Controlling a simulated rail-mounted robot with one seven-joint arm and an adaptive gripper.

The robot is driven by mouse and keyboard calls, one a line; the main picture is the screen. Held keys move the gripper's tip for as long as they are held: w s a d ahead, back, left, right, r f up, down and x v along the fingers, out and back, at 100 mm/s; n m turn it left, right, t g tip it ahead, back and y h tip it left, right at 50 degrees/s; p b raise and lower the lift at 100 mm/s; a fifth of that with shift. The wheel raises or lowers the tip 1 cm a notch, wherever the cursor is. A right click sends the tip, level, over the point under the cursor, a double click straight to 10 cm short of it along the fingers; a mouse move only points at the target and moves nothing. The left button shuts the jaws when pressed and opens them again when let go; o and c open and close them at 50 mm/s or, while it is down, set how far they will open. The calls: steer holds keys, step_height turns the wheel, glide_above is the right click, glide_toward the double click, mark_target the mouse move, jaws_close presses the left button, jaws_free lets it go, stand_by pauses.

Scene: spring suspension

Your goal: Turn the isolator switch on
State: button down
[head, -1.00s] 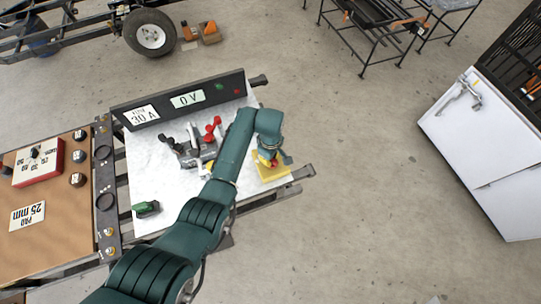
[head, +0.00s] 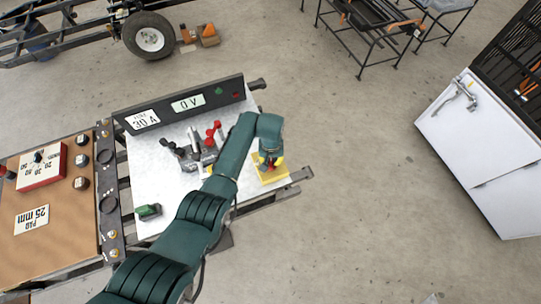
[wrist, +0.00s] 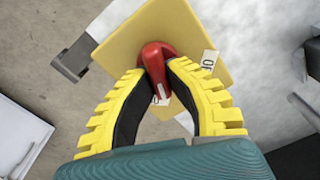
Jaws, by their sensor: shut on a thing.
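The isolator switch is a yellow plate (wrist: 200,40) with a red knob (wrist: 156,60) in its middle. In the head view the yellow plate (head: 268,178) lies at the right end of the white board, partly hidden under my arm. My gripper (wrist: 157,72) has its yellow-ribbed fingers closed on both sides of the red knob. A white mark on the knob points toward the gripper. White labels sit on the plate, one at the right of the knob and one partly hidden between the fingers. The lettering is only partly readable.
A brown bench (head: 60,215) adjoins at the left. Open floor lies to the right.

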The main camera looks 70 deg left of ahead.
mark_target(272, 161)
steer(key=shift+d+f+m, duration=0.15)
steer(key=shift+m, duration=2.05)
steer(key=c, duration=1)
jaws_free()
steer(key=shift+c, duration=0.2)
steer(key=shift+w, duration=0.1)
step_height(272, 161, up, 12)
